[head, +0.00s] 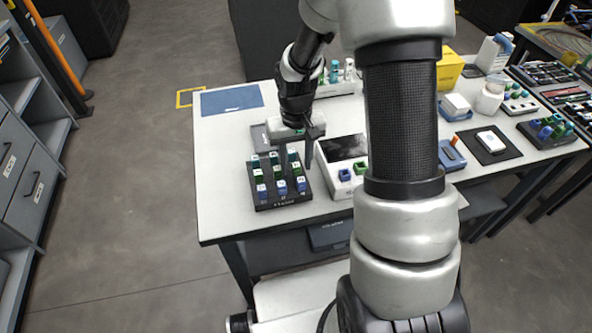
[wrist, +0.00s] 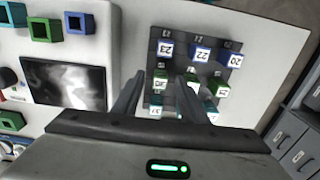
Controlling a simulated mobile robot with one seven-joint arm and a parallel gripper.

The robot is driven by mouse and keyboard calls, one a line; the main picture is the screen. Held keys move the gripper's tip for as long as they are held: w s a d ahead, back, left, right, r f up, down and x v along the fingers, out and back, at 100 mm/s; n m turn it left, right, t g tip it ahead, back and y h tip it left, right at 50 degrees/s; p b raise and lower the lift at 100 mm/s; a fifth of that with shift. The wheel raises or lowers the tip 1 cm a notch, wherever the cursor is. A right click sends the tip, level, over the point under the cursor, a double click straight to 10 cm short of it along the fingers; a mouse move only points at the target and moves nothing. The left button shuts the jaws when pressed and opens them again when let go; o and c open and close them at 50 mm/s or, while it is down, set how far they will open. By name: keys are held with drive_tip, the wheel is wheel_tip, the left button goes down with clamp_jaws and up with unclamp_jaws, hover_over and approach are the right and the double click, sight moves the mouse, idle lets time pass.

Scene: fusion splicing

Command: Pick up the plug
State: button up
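Several small numbered plugs stand in rows in a black rack (head: 284,205) on the table. In the head view a blue plug (head: 281,187) is in the front row, a green plug (head: 278,173) in the middle row, and teal ones are behind. The wrist view shows blue plugs such as 22 (wrist: 201,54) in the far row and a green plug (wrist: 160,80) between the finger lines. My gripper (wrist: 158,78) is open, its fingers apart and pointing down over the rack. In the head view my gripper (head: 311,152) is above the rack's back right. Contact with a plug cannot be told.
A white device with a dark screen (head: 344,146) and blue and green square sockets (head: 345,174) stands just right of the rack. A blue mat (head: 232,99) lies at the back left. The table's left and front edges are close to the rack.

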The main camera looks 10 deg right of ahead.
sight(296, 165)
drive_tip(key=shift+f, duration=0.25)
clamp_jaws()
wheel_tip(296, 165, up, 10)
drive_tip(key=p, duration=0.1)
drive_tip(key=c, duration=0.7)
unclamp_jaws()
clamp_jaws()
